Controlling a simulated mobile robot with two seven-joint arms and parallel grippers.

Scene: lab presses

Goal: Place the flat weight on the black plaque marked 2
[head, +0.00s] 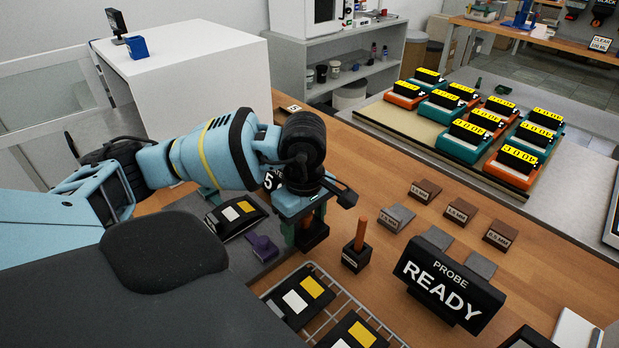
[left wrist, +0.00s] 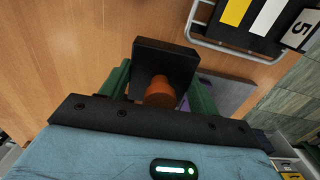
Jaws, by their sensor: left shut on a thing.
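My left gripper (head: 308,222) is shut on a black square block with an orange stem (left wrist: 165,62); the stem is between the green fingers and the block hangs below them. In the head view the block (head: 312,238) is partly hidden by the gripper. A similar black block with an upright orange stem (head: 355,252) stands just right of it on the bench. Black plaques with yellow and white stripes lie on a wire rack (head: 302,296) and on a grey mat (head: 237,213). I cannot read a 2 on any of them. My right gripper is not in view.
A black "PROBE READY" sign (head: 447,284) stands at the front right. Small brown and grey labelled blocks (head: 425,191) sit on the wooden bench behind it. A purple piece (head: 262,248) lies on the mat. Several orange and teal devices (head: 467,139) stand farther back.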

